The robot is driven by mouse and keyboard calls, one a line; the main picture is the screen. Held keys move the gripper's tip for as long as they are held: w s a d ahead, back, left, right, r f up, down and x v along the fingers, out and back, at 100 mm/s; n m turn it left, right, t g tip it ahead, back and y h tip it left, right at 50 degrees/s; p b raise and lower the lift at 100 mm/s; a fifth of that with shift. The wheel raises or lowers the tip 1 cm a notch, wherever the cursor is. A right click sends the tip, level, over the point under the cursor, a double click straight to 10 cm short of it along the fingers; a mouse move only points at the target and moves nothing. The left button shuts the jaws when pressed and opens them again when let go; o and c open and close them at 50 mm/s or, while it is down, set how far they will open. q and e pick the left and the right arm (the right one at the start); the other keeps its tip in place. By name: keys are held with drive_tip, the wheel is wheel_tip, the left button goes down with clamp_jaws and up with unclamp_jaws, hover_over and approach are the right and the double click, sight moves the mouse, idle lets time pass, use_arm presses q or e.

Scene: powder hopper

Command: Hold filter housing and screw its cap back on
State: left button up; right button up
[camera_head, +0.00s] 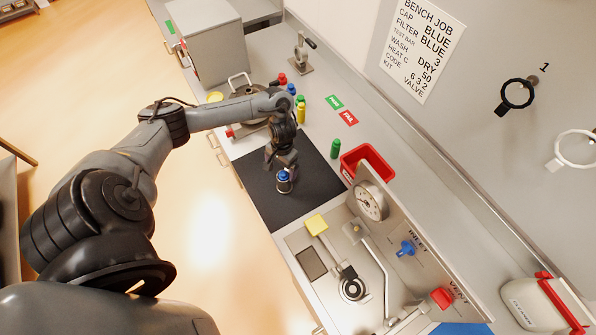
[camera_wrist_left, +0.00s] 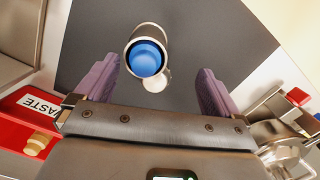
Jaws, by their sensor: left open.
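The filter housing (camera_head: 284,188) stands upright on the black mat (camera_head: 265,205). It is a small metallic cylinder with blue at its top. In the left wrist view the housing (camera_wrist_left: 131,44) shows a silver rim around a round blue part (camera_wrist_left: 147,58). I cannot tell whether this blue is the cap or a filter inside. My left gripper (camera_head: 283,163) is just above and behind the housing. In the left wrist view its two purple fingers (camera_wrist_left: 158,76) are spread apart with nothing between their pads; the housing lies just beyond them. My right gripper is not in view.
Several coloured cylinders (camera_head: 301,112) stand behind the mat, and a green one (camera_head: 335,148) stands to its right. A red bin (camera_head: 367,160) is right of the mat. A metal panel with a gauge (camera_head: 369,201) and valves rises at the front right. The mat's front is clear.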

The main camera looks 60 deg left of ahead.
use_arm(q)
drive_tip(key=shift+t, duration=0.6)
drive_tip(key=w+r, duration=0.1)
drive_tip(key=w+a+r, duration=0.2)
drive_tip(key=w, duration=0.1)
drive_tip(key=shift+b, duration=0.3)
wheel_tip(320, 180, down, 5)
drive_tip(key=shift+r+b, duration=0.2)
drive_tip(key=shift+b, duration=0.65)
drive_tip(key=shift+f, duration=0.5)
